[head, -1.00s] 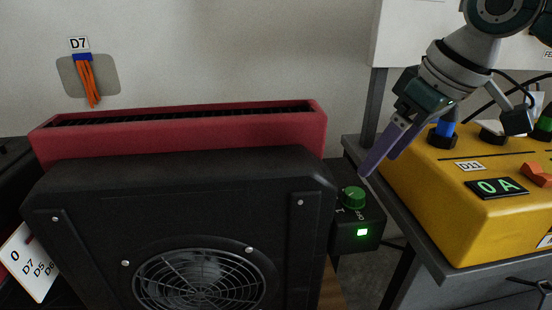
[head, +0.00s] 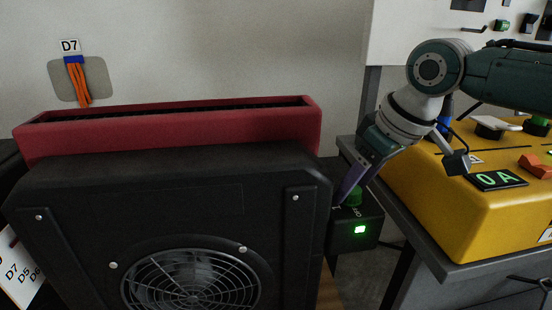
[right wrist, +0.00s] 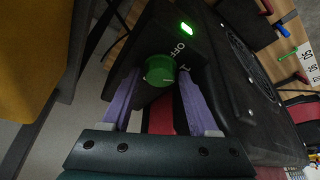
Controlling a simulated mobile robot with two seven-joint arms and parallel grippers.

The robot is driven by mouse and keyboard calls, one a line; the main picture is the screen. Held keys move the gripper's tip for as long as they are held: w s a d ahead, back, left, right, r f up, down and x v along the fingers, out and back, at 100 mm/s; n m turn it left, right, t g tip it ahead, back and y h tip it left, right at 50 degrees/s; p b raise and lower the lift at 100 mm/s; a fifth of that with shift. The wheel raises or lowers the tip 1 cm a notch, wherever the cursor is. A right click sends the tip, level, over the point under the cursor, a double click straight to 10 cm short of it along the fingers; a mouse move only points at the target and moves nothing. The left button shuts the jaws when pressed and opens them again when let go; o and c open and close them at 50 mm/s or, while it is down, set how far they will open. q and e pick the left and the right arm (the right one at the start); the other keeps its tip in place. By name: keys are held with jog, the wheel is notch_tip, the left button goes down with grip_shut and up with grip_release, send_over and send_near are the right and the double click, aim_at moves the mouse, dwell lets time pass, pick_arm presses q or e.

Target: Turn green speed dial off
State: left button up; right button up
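The green speed dial (head: 354,196) sits on top of a small black control box (head: 352,238) beside the black fan unit. A green light (head: 360,229) glows on the box's front. In the right wrist view the dial (right wrist: 160,70) shows next to an "OFF" mark, with the lit green light (right wrist: 187,29) above. My right gripper (head: 350,190) is at the dial. Its two purple fingers (right wrist: 157,90) are apart, one on each side of the dial; I cannot tell whether they touch it. My left gripper is not in view.
The black fan unit (head: 75,215) stands left of the control box, with a red slotted housing (head: 180,128) behind it. A yellow power box (head: 440,210) reading "0 A" stands on a grey table (head: 465,272) at right, close under my right arm.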

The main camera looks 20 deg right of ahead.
grip_shut()
jog(key=shift+n, duration=0.3)
jog(key=shift+n+y, duration=0.5)
jog(key=shift+n, duration=0.3)
jog(key=n+b, duration=0.1)
jog(key=n, duration=0.1)
jog(key=shift+w+d+f+n+g+y+b, duration=0.1)
jog(key=shift+f+n+g+y+b, duration=0.05)
jog(key=shift+n+g+y+b, duration=0.2)
jog(key=n+g+b, duration=0.1)
jog(key=n+b, duration=0.1)
jog(key=b, duration=0.1)
jog(key=n+g+y+b, duration=0.1)
jog(key=n+b, duration=0.2)
jog(key=shift+w+d+n, duration=0.1)
jog(key=shift+w+n, duration=0.05)
jog(key=shift+n, duration=0.2)
jog(key=shift+n+g+y+b, duration=0.25)
jog(key=shift+n+b, duration=0.55)
jog(key=shift+b, duration=0.25)
